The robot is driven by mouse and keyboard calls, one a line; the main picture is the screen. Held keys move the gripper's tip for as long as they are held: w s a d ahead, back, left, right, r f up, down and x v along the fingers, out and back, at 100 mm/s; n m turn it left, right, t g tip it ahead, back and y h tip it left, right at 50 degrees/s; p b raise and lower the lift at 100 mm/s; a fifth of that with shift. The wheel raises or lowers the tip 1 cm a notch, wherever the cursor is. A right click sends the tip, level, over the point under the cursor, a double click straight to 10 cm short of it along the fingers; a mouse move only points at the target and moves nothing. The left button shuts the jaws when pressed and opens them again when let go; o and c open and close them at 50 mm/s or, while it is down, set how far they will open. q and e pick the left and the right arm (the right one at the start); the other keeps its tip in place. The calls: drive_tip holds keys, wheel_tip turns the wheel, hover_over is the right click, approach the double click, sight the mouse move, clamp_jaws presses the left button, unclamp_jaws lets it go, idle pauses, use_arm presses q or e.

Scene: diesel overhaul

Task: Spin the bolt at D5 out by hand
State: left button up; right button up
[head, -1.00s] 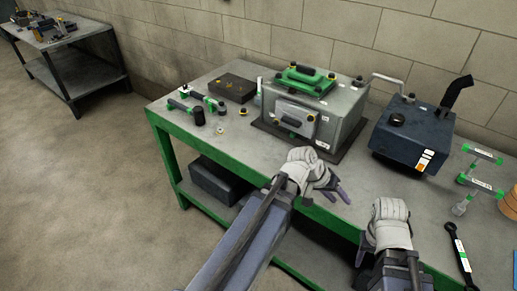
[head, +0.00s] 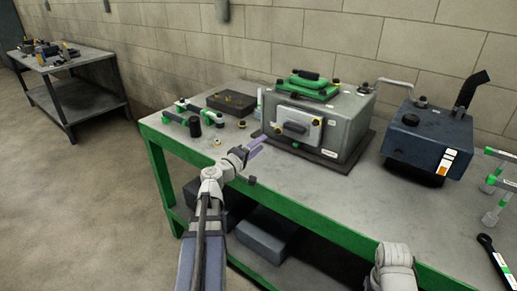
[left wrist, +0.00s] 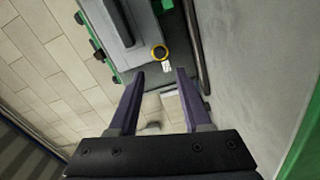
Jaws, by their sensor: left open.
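A grey engine housing (head: 345,115) stands on a dark plate on the green-framed bench. Its front has a light cover with a dark handle (head: 295,128) and bolts, one marked by a yellow ring (head: 316,122). In the left wrist view, a yellow-ringed bolt head (left wrist: 159,53) sits near a small white label, beyond and between my fingertips. I cannot read which bolt is D5. My left gripper (head: 255,146) is open and empty, in front of the cover's left part; its two purple fingers (left wrist: 160,76) stand apart, not touching the bolt. My right gripper is hidden; only its wrist shows at the bottom right.
A dark blue tank (head: 425,140) stands to the right of the housing. Green-marked tools (head: 185,118) and a dark tray (head: 232,102) lie to the left. The bench front (head: 300,190) is clear.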

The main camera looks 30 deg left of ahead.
sight(276, 132)
use_arm(q)
drive_tip(key=shift+w+d, duration=0.2)
drive_tip(key=shift+w, duration=2.05)
drive_tip(key=shift+w+d, duration=0.2)
drive_tip(key=shift+w, duration=2)
clamp_jaws()
